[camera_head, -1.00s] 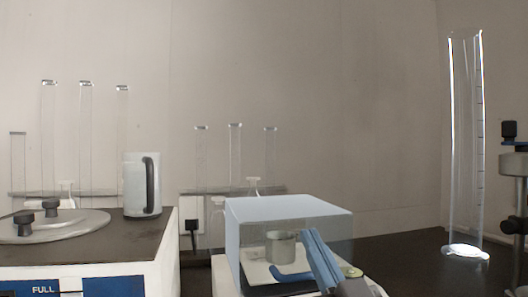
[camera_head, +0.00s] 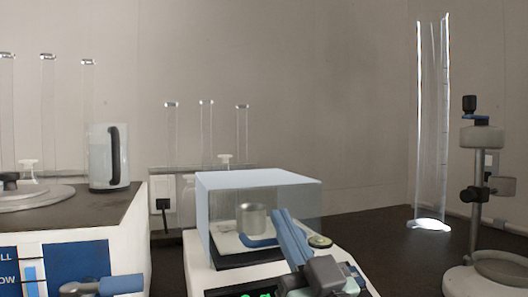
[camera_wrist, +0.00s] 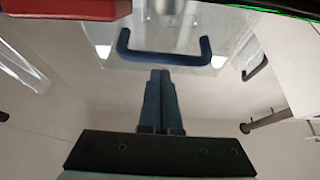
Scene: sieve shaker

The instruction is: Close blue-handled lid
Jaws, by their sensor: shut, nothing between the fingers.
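The clear box-shaped lid (camera_head: 258,181) sits over the weighing plate of a white balance (camera_head: 345,280) in the head view. Its blue handle (camera_head: 262,243) is low on the front side, and it also shows as a dark blue bar in the wrist view (camera_wrist: 165,58). A metal cup (camera_head: 252,219) stands inside the lid on the plate. My gripper (camera_head: 279,213) is shut and empty, with its blue fingers in front of the lid beside the handle. In the wrist view my fingertips (camera_wrist: 160,74) point at the middle of the handle, very close; I cannot tell if they touch.
A white machine with a dark top (camera_head: 70,220) stands at left, carrying a kettle (camera_head: 108,157). Glass tubes (camera_head: 206,133) stand behind. At right are a tall glass cylinder (camera_head: 430,125) and a metal stand (camera_head: 477,200). Dark bench (camera_head: 375,220) is clear between balance and cylinder.

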